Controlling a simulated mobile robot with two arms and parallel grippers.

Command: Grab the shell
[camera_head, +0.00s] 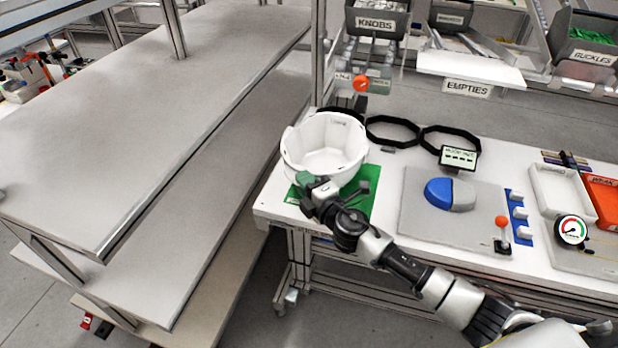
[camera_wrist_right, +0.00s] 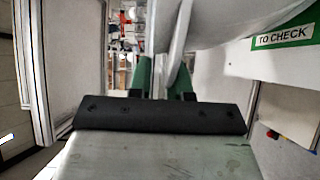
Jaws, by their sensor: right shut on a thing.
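A white helmet shell (camera_head: 322,145) sits open side up at the left end of the white workbench, over a green mat (camera_head: 360,196). My right gripper (camera_head: 316,184) reaches in from the lower right and is shut on the shell's near rim. In the right wrist view the shell's white wall (camera_wrist_right: 225,22) fills the upper right, and its edge runs between the green-tipped fingers (camera_wrist_right: 165,75). Whether the shell touches the mat is hidden. My left gripper is not in view.
Black rings (camera_head: 392,131) lie behind the shell. A grey plate (camera_head: 425,225) with a blue-and-grey dome (camera_head: 450,194) stands to the right. Bins labelled KNOBS (camera_head: 376,22) and BUCKLES (camera_head: 585,45) are at the back. A grey shelf rack (camera_head: 130,110) stands left, across a gap.

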